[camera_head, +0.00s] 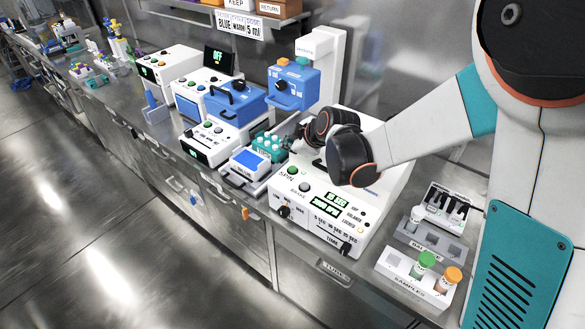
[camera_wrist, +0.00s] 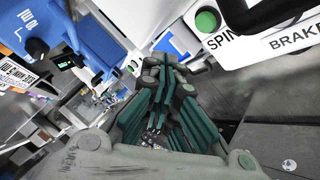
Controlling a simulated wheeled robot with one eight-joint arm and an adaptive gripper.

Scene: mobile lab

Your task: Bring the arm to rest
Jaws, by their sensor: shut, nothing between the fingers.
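My gripper (camera_wrist: 165,72) shows in the wrist view with its dark, green-padded fingers together and nothing held between them. In the head view my arm reaches in from the right, bent over the bench. Its dark wrist joints are above the white spin machine (camera_head: 330,207) with the SPIN and BRAKE buttons. The fingers are hard to make out there. The front of the same machine shows at the top right of the wrist view (camera_wrist: 232,48), apart from the fingers.
A blue-headed white stand (camera_head: 293,88), a teal tube rack (camera_head: 268,146) and a blue-lidded machine (camera_head: 236,103) crowd the bench near my arm. The samples rack (camera_head: 405,275), with capped tubes, is at the front right. The floor (camera_head: 110,220) at left is clear.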

